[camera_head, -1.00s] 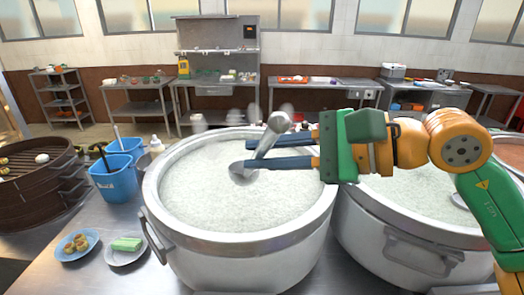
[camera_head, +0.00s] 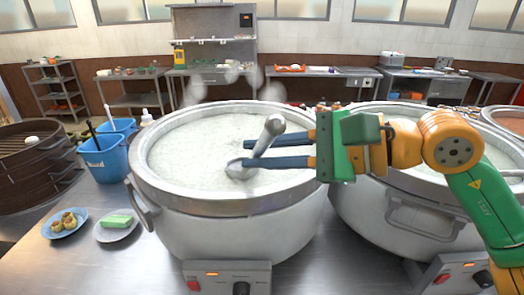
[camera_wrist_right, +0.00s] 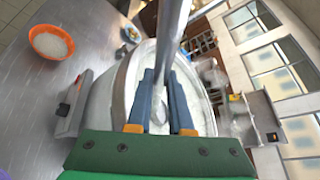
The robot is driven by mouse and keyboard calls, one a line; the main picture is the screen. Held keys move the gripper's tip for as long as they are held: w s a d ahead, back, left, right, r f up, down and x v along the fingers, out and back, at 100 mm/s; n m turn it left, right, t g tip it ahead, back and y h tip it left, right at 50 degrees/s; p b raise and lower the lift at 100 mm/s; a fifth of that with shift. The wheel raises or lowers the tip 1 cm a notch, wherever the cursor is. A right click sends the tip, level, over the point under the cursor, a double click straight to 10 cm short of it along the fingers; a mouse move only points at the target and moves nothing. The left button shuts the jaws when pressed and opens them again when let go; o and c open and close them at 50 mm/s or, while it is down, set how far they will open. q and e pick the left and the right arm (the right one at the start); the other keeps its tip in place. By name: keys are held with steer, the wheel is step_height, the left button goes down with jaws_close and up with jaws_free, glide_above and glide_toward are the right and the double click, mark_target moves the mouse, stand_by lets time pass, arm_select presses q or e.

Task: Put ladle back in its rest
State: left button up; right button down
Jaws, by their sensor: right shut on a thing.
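The metal ladle (camera_head: 268,133) is held tilted over the left stockpot (camera_head: 212,205), its rounded handle end up and its bowl (camera_head: 238,170) low over the pale congee. I cannot tell whether the bowl touches the congee. My right gripper (camera_head: 250,152) reaches in from the right over the pot, its blue fingers shut on the ladle's handle. In the right wrist view the ladle (camera_wrist_right: 173,35) passes between the two fingertips (camera_wrist_right: 160,88). I cannot tell which thing is the ladle's rest. My left gripper is out of view.
A second stockpot (camera_head: 400,215) stands close on the right, partly behind my arm. Blue buckets (camera_head: 103,160) with upright handles, a steamer (camera_head: 30,175) and two small plates (camera_head: 117,232) stand left. An orange bowl (camera_wrist_right: 50,42) shows in the wrist view.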

steer(key=shift+f+b, duration=0.2)
steer(key=shift+b, duration=0.2)
stand_by(0.3)
steer(key=c, duration=0.7)
jaws_free()
steer(key=shift+c, duration=0.2)
steer(key=shift+s+d, duration=0.1)
steer(key=shift+d, duration=0.05)
steer(key=b+v, duration=0.2)
steer(key=v, duration=0.5)
